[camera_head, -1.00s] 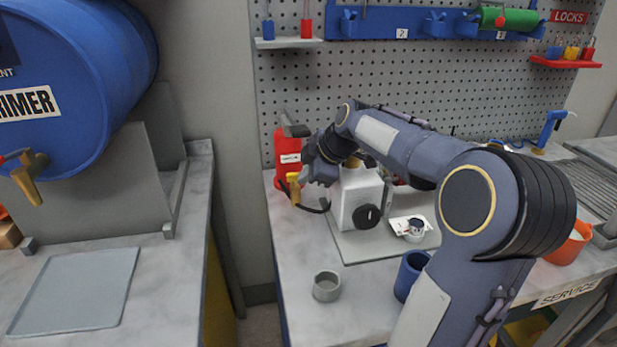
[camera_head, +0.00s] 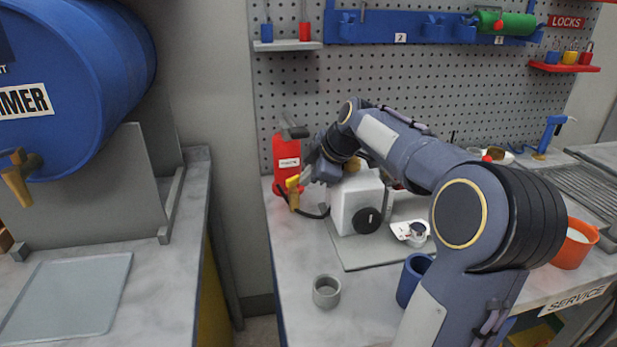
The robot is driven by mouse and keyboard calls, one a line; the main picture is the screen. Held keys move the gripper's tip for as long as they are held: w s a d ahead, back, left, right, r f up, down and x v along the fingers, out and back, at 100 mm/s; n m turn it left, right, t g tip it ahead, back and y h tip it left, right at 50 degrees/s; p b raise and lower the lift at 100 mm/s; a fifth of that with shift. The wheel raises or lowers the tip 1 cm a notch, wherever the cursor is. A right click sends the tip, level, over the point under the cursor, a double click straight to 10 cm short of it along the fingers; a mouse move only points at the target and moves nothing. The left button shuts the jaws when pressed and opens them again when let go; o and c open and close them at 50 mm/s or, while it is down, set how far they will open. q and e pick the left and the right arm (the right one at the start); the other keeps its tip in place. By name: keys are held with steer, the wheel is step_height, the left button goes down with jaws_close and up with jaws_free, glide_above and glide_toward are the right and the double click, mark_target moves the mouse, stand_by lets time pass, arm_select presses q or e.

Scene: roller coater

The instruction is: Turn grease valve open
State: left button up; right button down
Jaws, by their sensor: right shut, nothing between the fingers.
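A small brass valve (camera_head: 294,199) with a yellow lever (camera_head: 291,183) sits low in front of a red container (camera_head: 286,158) on the right bench. I take it to be the grease valve. The lever points up and to the left. My right gripper (camera_head: 304,180) is shut and empty. Its tips are just right of the lever, very close; I cannot tell whether they touch it. A dark hose (camera_head: 318,213) curves away from the valve, towards a white box (camera_head: 354,198). My left gripper is not in view.
My right arm crosses above the bench, over the white box with its black knob (camera_head: 366,220). A grey cup (camera_head: 326,291) and a blue cup (camera_head: 412,279) stand nearer the front. A blue drum (camera_head: 75,85) with a brass tap is at left. The bench front is mostly clear.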

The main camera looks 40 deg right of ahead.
steer(key=shift+s+a+r, duration=0.1)
steer(key=shift+a, duration=0.65)
